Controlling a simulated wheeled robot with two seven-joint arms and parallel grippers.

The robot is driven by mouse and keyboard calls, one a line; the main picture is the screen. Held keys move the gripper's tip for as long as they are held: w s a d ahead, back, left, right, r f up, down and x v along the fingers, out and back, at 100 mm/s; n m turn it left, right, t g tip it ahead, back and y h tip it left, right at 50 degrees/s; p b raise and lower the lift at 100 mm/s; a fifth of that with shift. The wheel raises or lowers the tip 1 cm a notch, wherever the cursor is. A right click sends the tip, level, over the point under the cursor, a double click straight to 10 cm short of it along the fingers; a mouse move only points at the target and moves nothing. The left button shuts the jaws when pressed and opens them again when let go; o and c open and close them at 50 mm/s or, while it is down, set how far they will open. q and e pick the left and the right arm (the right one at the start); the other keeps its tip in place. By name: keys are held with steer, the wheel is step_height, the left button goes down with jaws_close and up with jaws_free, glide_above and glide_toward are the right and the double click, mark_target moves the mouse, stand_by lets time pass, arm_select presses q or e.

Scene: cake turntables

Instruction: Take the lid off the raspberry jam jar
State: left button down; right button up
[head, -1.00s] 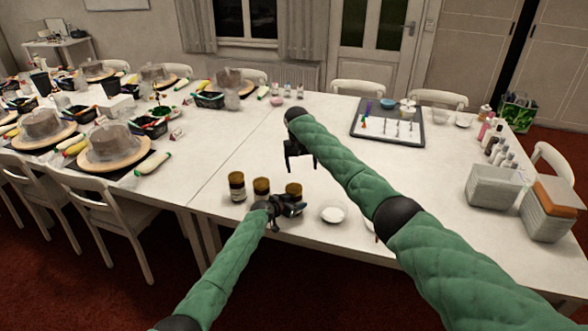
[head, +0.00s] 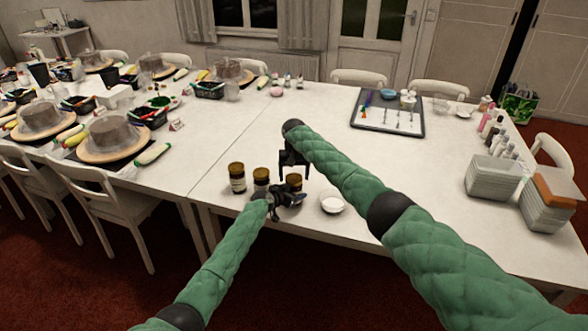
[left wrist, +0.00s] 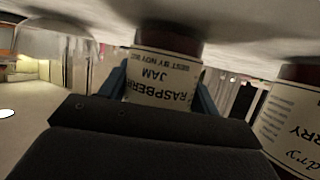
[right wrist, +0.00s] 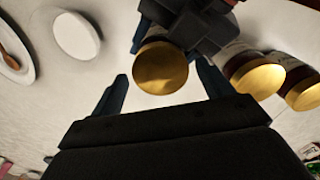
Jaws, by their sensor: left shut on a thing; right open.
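The raspberry jam jar (left wrist: 160,78), upside down in the left wrist view, stands upright on the table with its label showing. Its gold lid (right wrist: 160,68) is on it. My left gripper (head: 288,198) is shut around the jar's body from the near side; its blue fingers flank the label. My right gripper (head: 293,172) is open and points down just above the lid. In the right wrist view its fingertips lie on either side of the lid with gaps. The head view shows only part of the jar (head: 294,181) between the two grippers.
Two similar gold-lidded jars (head: 237,178) (head: 261,179) stand to the left. A dark tray (head: 416,128) with tools lies farther back. Grey tubs (head: 491,178) stand at the right. The table's middle is clear.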

steer(key=shift+f, duration=0.25)
steer(key=c, duration=1)
steer(key=o, duration=1.1)
steer(key=shift+c, duration=0.2)
steer(key=shift+r, duration=0.15)
step_height(320, 180, up, 8)
steer(key=shift+f, duration=0.25)
steer(key=shift+c, duration=0.3)
steer(key=shift+f, duration=3.9)
